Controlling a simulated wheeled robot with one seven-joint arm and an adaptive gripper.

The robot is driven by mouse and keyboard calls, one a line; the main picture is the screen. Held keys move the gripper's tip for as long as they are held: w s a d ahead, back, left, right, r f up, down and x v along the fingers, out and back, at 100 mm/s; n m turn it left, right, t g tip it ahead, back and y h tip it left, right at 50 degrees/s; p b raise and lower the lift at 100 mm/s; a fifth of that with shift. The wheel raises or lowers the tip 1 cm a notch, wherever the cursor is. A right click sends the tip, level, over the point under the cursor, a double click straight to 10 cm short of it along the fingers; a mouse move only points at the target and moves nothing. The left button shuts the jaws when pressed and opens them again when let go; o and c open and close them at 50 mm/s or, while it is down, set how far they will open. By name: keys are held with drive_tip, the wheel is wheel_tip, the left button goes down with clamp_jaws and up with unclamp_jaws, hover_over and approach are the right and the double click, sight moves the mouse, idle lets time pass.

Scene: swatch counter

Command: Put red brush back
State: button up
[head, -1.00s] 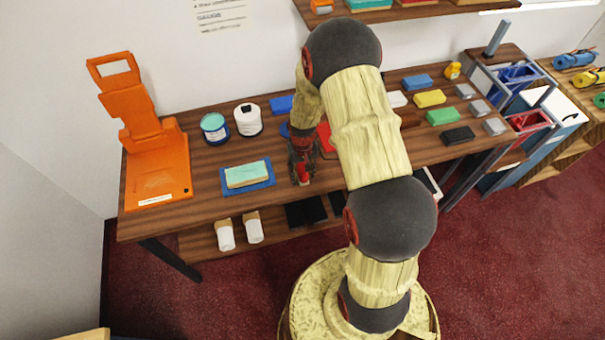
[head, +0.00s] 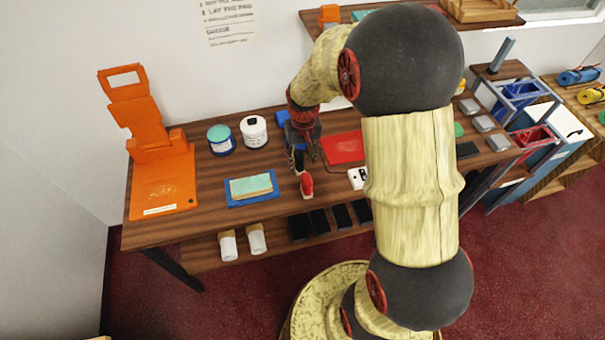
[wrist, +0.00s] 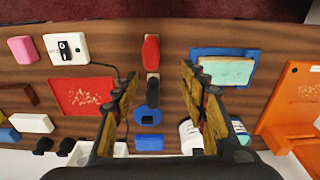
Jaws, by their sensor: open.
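My gripper (head: 306,158) is open and above the brush. In the wrist view its fingers (wrist: 158,80) spread to either side of the black part, with gaps on both sides, and hold nothing. A round blue piece (wrist: 148,117) sits at the black end, beside a blue block (wrist: 149,143). Whether brush and blue piece touch, I cannot tell.
A red mat (head: 343,148) and a white socket box (head: 358,178) are right of the brush. A sponge on a blue tray (head: 262,197), two tubs (head: 254,132) and an orange stand (head: 163,180) are left. Bare counter lies between tray and brush.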

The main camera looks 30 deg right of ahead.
drive_tip(key=s+a+r+t, duration=0.1)
drive_tip(key=s+a+r, duration=0.25)
drive_tip(key=r, duration=0.65)
drive_tip(key=s+a+r+n+t, duration=0.1)
drive_tip(key=s+a+r+t, duration=0.1)
drive_tip(key=s+a+r, duration=0.2)
drive_tip(key=s+a+r+n+t, duration=0.1)
drive_tip(key=s+a+r, duration=0.3)
drive_tip(key=s+r, duration=0.6)
drive_tip(key=shift+s+a+n+t, duration=0.4)
drive_tip(key=shift+s, duration=0.75)
wheel_tip(320, 180, down, 9)
drive_tip(key=b, duration=0.9)
